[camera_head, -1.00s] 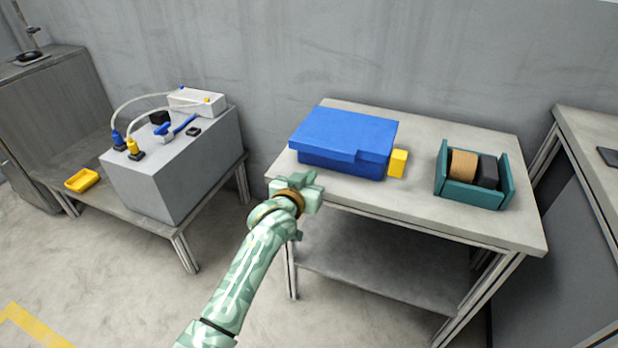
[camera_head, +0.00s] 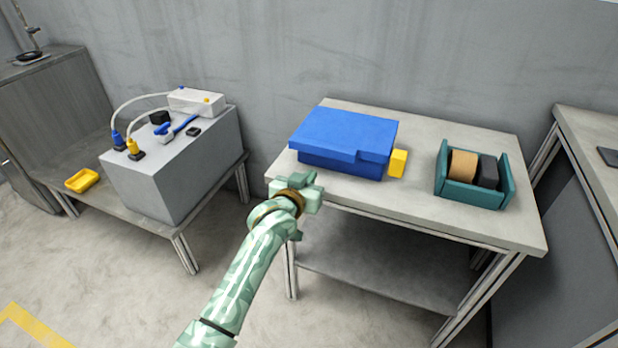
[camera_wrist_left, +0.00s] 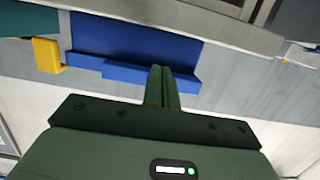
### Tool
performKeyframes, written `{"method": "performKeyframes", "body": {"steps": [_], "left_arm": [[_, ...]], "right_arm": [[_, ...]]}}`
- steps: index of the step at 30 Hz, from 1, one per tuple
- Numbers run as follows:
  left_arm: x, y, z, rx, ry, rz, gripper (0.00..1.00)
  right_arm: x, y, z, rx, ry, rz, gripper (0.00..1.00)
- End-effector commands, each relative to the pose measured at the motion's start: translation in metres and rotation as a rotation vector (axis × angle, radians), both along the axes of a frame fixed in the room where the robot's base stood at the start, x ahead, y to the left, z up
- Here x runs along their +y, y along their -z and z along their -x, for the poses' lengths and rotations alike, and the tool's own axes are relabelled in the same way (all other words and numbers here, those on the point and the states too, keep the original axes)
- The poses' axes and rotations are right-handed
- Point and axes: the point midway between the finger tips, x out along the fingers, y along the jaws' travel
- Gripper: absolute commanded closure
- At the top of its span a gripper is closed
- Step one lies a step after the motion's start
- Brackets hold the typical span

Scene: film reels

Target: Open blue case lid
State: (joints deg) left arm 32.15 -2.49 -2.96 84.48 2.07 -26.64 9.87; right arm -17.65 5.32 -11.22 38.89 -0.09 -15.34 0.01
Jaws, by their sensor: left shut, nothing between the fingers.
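The blue case (camera_head: 342,163) sits on the grey table with its blue lid (camera_head: 345,130) lying closed on top. A yellow block (camera_head: 398,163) is at the case's right side. My left gripper (camera_head: 312,183) is at the table's front edge, just in front of the case's front left part. In the left wrist view, the shut, empty fingers (camera_wrist_left: 161,82) overlap the near edge of the blue case (camera_wrist_left: 130,45). I cannot tell whether they touch it. The yellow block (camera_wrist_left: 47,55) also shows there. My right gripper is not in view.
A teal holder (camera_head: 473,196) with a tan reel and a dark one stands on the right of the table (camera_head: 440,226). A grey box (camera_head: 180,165) with cables and a yellow tray (camera_head: 82,180) are on the left bench. A wall rises behind.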

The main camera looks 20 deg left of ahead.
Motion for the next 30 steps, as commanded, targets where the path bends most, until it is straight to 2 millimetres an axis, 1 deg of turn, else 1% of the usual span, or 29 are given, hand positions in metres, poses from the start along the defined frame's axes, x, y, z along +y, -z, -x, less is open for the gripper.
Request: {"method": "performKeyframes", "body": {"steps": [5, 8, 10, 30], "left_arm": [[0.0, 0.0, 0.0, 0.0, 0.0, 0.0, 1.0], [0.0, 0.0, 0.0, 0.0, 0.0, 0.0, 1.0], [0.0, 0.0, -0.002, 0.0, 0.0, 0.0, 1.0], [-0.001, 0.001, -0.028, 0.001, 0.0, 0.0, 1.0]], "right_arm": [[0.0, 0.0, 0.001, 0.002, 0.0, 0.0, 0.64], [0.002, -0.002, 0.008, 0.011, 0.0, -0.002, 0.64], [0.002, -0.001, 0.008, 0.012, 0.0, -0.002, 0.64], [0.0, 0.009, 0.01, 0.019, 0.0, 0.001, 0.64]]}}
